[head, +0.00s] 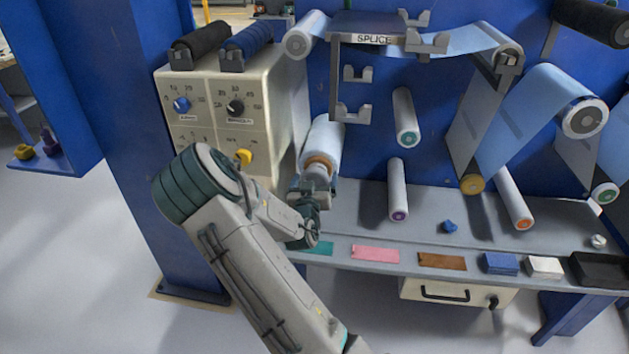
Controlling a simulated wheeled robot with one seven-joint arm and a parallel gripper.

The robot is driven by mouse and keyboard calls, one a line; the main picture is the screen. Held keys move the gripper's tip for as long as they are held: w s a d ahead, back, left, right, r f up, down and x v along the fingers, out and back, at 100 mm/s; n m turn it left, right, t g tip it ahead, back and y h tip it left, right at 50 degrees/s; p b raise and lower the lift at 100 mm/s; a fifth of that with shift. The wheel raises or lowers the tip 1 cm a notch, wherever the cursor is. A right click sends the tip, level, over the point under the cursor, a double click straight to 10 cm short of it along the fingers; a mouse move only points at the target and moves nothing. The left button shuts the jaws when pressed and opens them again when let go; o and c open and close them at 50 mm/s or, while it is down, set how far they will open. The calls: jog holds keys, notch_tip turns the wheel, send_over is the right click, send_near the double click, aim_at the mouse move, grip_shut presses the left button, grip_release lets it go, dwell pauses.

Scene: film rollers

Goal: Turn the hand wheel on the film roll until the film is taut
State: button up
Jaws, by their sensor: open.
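The film roll (324,137) is a pale blue-white cylinder low on the blue panel, right of the cream control box. The hand wheel (319,161) is an orange-brown ring at its near end, partly hidden by my gripper. My gripper (316,180) is open, right in front of the wheel's lower part. Whether its fingers touch the wheel or are around it I cannot tell. The light blue film (519,115) runs over rollers on the right and past the splice plate (368,27). Its stretch just above the roll is hard to make out.
The control box (247,105) with knobs stands close left of the roll. A splice bracket (355,110) hangs above right. Bare rollers (405,117) (398,190) stick out to the right. The grey shelf (365,215) below holds colored pieces and a black tray (600,268).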

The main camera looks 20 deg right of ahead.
jog(key=c, duration=1)
jog(key=shift+n, duration=0.3)
jog(key=n+b, duration=0.2)
jog(key=n, duration=0.2)
jog(key=shift+a+f+n, duration=0.1)
jog(key=shift+a+n, duration=0.05)
jog(key=shift+n, duration=0.15)
jog(key=shift+n+b, duration=0.3)
jog(key=shift+n, duration=2)
jog(key=o, duration=1)
